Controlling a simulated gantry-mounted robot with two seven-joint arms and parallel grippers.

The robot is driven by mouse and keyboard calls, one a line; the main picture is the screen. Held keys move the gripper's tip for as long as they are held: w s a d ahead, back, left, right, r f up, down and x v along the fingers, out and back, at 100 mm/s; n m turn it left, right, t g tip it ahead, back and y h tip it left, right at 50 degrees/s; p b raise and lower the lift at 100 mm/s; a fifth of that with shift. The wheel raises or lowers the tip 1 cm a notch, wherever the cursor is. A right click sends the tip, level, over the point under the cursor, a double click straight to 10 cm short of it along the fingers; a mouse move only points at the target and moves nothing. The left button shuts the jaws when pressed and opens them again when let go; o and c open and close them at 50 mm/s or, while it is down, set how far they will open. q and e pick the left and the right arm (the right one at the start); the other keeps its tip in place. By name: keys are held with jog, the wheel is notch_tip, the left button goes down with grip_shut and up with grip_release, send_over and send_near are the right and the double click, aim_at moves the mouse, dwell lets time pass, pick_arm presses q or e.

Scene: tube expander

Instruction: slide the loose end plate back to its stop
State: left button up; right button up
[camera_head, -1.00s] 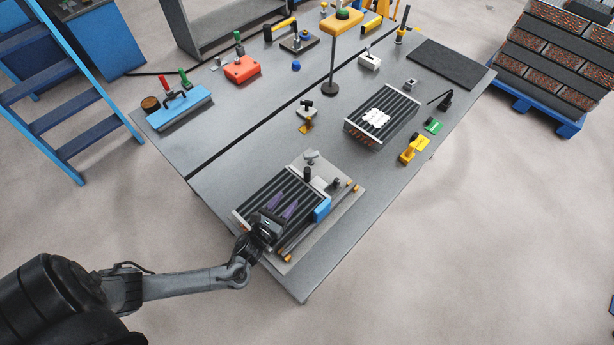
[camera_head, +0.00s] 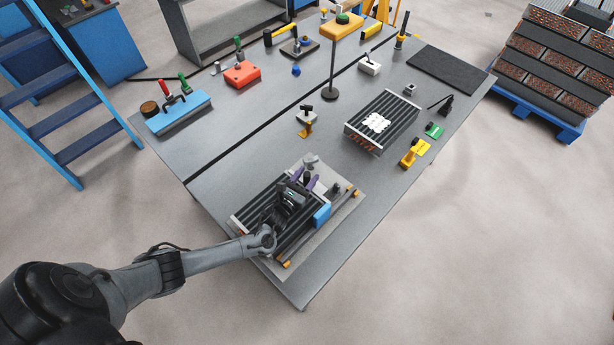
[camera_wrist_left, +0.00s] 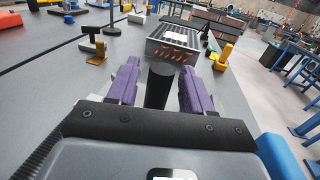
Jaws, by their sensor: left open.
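A finned tube core (camera_head: 262,207) lies on a light grey base board (camera_head: 352,203) at the front of the bench. A black upright post (camera_wrist_left: 158,86) stands at its far end, where I take the loose end plate to be. The plate's own outline is mostly hidden by my gripper and I cannot tell its edges. My left gripper (camera_head: 304,178) is open, with purple fingers. In the left wrist view the fingers (camera_wrist_left: 160,68) stand on either side of the post, with visible gaps. My right gripper is not in view.
A blue block (camera_head: 322,215) and a copper-ended rod (camera_head: 318,230) lie along the core's right side. A second tube core (camera_head: 384,122) stands further back. A small yellow-based stand (camera_head: 306,122) is beyond the board. Bare bench (camera_head: 240,165) lies to the left.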

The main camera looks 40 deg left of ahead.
pick_arm(q)
jog(key=shift+w, duration=0.2)
grip_shut()
jog(key=shift+w+a, duration=0.2)
jog(key=shift+a, duration=2.55)
grip_release()
jog(key=s, duration=0.3)
jog(key=s+d, duration=0.1)
jog(key=s, duration=0.6)
jog(key=shift+d, duration=0.2)
jog(key=shift+s, duration=0.4)
